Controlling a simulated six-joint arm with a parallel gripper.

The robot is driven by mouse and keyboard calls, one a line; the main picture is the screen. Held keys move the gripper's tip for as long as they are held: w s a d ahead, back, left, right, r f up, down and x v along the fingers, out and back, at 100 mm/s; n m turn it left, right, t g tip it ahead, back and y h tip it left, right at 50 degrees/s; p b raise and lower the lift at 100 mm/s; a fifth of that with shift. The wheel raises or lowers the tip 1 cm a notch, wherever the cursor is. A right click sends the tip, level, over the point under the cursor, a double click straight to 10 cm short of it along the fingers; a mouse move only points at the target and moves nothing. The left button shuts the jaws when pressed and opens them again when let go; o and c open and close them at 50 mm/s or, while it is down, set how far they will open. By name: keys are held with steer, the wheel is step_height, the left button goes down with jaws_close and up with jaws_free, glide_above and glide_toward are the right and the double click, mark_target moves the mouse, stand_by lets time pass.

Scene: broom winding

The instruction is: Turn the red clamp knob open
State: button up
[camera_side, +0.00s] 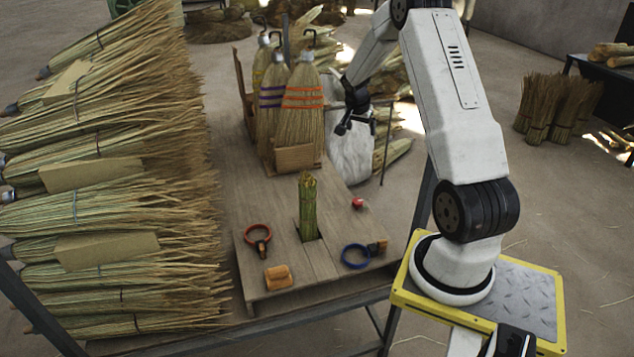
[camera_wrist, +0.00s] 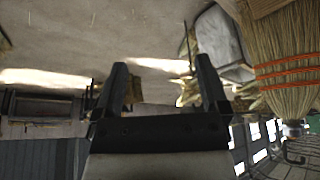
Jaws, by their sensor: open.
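A small red knob (camera_side: 357,203) sits on the wooden work board (camera_side: 285,262), right of an upright straw bundle (camera_side: 308,210) standing in an opening in the board. A red ring with a dark handle (camera_side: 257,238) lies on the board's left side; I cannot tell whether it belongs to the clamp. My gripper (camera_side: 356,126) is above and behind the board, well apart from the red knob, with nothing between its fingers. In the wrist view my gripper (camera_wrist: 160,66) has its two dark fingers spread apart. The red knob and straw bundle are outside the wrist view.
Finished brooms with orange (camera_side: 300,98) and purple bands stand behind the board, left of my gripper; one shows close in the wrist view (camera_wrist: 290,75). A blue ring (camera_side: 355,256) and an orange block (camera_side: 278,277) lie in front. Straw bundles (camera_side: 110,200) fill the left.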

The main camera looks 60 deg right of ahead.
glide_toward(357, 201)
steer(key=f, duration=0.1)
steer(key=shift+d+f, duration=0.15)
steer(key=shift+d, duration=0.2)
steer(key=shift+f, duration=0.1)
steer(key=shift+x, duration=3.75)
